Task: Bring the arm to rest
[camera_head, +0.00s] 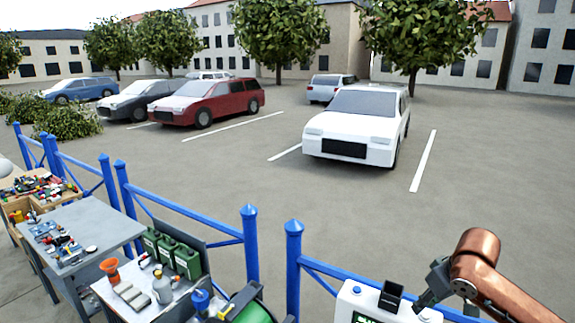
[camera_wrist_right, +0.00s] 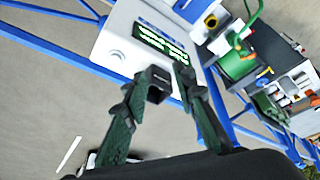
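My right arm (camera_head: 490,278) is copper-coloured and comes in from the lower right in the head view. Its dark gripper (camera_head: 430,287) is beside a white box (camera_head: 350,308) with a green-lit display. In the right wrist view the two dark green fingers of the gripper (camera_wrist_right: 158,84) are spread apart. A small black block on the white box (camera_wrist_right: 112,48) shows between the fingertips in that view. In the head view the black block (camera_head: 391,293) stands left of the gripper, with a gap. Nothing is seen held. My left gripper is not in view.
Blue railings (camera_head: 250,245) run behind the work tables. A grey table (camera_head: 115,225) with small parts, green canisters (camera_head: 187,262), an orange funnel (camera_head: 109,267) and a green reel (camera_head: 252,312) lie to the left. Beyond is a car park with a white car (camera_head: 350,128).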

